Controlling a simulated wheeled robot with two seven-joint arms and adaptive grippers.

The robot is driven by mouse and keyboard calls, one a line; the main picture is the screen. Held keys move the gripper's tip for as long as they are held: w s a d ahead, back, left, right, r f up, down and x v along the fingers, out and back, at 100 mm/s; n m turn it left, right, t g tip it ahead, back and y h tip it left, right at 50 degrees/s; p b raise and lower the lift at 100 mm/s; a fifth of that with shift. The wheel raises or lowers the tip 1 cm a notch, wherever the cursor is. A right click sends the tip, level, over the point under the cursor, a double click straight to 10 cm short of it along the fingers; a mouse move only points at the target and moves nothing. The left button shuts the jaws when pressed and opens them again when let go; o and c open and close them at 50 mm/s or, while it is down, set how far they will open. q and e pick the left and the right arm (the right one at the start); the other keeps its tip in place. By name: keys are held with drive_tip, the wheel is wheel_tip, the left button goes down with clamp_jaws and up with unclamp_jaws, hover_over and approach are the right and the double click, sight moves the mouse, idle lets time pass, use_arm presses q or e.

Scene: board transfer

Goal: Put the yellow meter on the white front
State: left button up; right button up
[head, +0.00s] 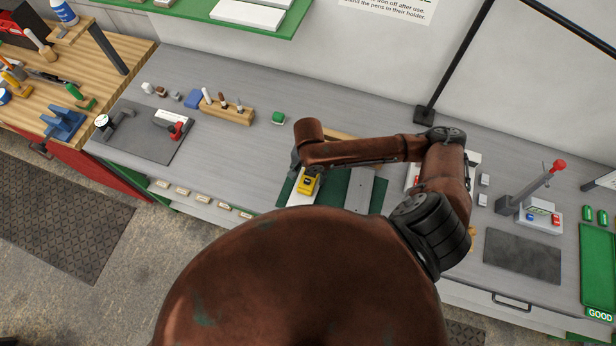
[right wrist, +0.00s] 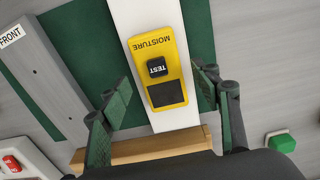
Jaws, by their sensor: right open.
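The yellow meter (right wrist: 158,68), marked MOISTURE with a black TEST button, lies flat on the long white front (right wrist: 190,110). In the head view the meter (head: 307,184) shows just below my right gripper (head: 300,172), on the white front (head: 296,200). My right gripper (right wrist: 164,88) is open, its two green-padded fingers on either side of the white front near the meter, with gaps to the meter. My left gripper is not in view.
A grey board (right wrist: 48,78) with a FRONT label lies beside the white one on a green mat (right wrist: 80,30). A wooden bar (right wrist: 150,146) crosses near the white front's end. A green block (right wrist: 281,142) stands to the right.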

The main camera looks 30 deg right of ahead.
sight(308, 179)
wheel_tip(308, 179, up, 11)
drive_tip(key=shift+p, duration=0.3)
drive_tip(key=shift+f, duration=0.15)
